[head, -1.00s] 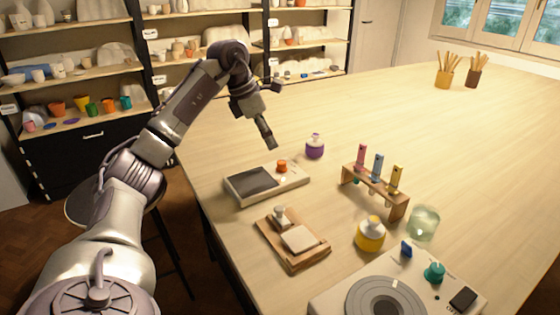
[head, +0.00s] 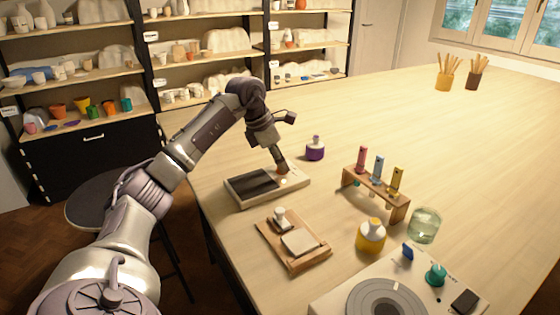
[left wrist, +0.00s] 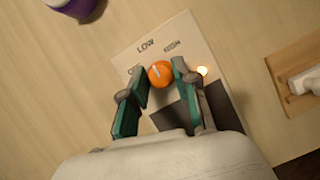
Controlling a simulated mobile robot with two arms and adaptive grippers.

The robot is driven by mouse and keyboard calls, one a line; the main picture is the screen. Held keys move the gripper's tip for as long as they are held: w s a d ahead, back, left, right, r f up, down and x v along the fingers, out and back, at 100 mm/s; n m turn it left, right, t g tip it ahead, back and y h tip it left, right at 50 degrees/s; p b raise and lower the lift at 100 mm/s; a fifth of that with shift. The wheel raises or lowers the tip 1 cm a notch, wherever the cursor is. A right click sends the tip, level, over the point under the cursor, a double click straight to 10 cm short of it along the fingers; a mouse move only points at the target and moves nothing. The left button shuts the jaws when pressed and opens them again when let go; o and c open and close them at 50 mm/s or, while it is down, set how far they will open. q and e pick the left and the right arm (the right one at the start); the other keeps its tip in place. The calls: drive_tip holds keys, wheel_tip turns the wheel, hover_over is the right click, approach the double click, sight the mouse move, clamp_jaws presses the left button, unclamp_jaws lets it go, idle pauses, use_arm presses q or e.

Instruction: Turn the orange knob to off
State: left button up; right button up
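The orange knob (left wrist: 160,74) sits on a pale panel (left wrist: 178,36) in the left wrist view. Its white mark points up, roughly toward LOW. HIGH is printed right of LOW; a partly hidden label lies to the left. A small light (left wrist: 202,71) glows beside the knob. My left gripper (left wrist: 161,69) is open, one fingertip on each side of the knob, close to it; firm contact is not clear. In the head view my left gripper (head: 283,168) reaches down to the device (head: 240,202) and mostly hides the knob. My right gripper is not in view.
A purple bottle (head: 315,152) stands behind the device. A wooden board (head: 270,238) with a white block lies in front. A test-tube rack (head: 400,208), a yellow bottle (head: 371,238), a glass jar (head: 424,226) and another device (head: 335,298) stand right.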

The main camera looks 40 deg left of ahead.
use_arm(q)
clamp_jaws()
drive_tip(key=shift+r+n+y+p, duration=0.15)
drive_tip(key=shift+n+y+p, duration=0.3)
drive_tip(key=shift+n, duration=0.65)
drive_tip(key=n+y+p, duration=0.1)
drive_tip(key=n, duration=0.2)
drive_tip(key=shift+d+t, duration=0.1)
drive_tip(key=shift+t, duration=0.2)
drive_tip(key=n+y+p, duration=0.1)
drive_tip(key=n, duration=0.2)
drive_tip(key=shift+d+n+y, duration=0.15)
drive_tip(key=shift+n+y, duration=0.2)
drive_tip(key=shift+n, duration=0.05)
drive_tip(key=shift+n+y+p, duration=0.45)
drive_tip(key=shift+n+y, duration=0.05)
drive_tip(key=shift+n, duration=0.9)
